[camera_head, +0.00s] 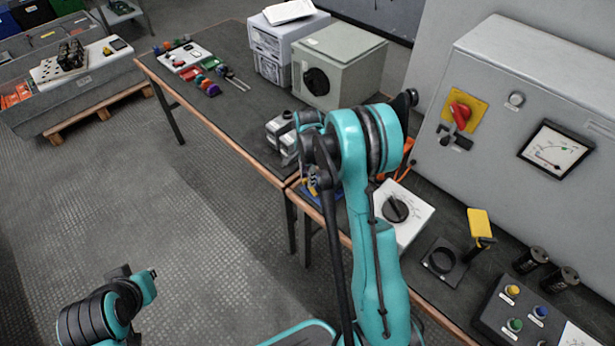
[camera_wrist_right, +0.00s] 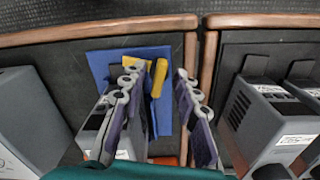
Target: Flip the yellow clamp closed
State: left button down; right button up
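The yellow clamp (camera_head: 480,223) is a flat yellow flap standing up at the right of a black ring mount (camera_head: 442,262) on the bench, in the head view. The flap is raised and clear of the ring. My right gripper (camera_head: 312,182) is away to the left of it, low over a blue mat, and partly hidden by my arm. In the right wrist view its fingers (camera_wrist_right: 157,88) are apart with nothing held between them. A yellow-handled item (camera_wrist_right: 159,78) lies on the blue mat (camera_wrist_right: 168,122) beyond them. My left gripper is out of sight; only part of that arm shows.
A white dial box (camera_head: 405,213) stands left of the ring mount. Black cylinders (camera_head: 530,260) and a button box (camera_head: 522,316) are to its right. A grey cabinet with a gauge (camera_head: 557,149) rises behind. Grey boxes (camera_wrist_right: 265,122) flank the right gripper.

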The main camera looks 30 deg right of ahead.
jog(key=shift+c, duration=0.4)
grip_shut()
jog(key=shift+s+n, duration=0.1)
jog(key=shift+n, duration=1.6)
jog(key=shift+o, duration=0.4)
grip_release()
jog(key=shift+r, duration=0.15)
notch_tip(320, 180, up, 12)
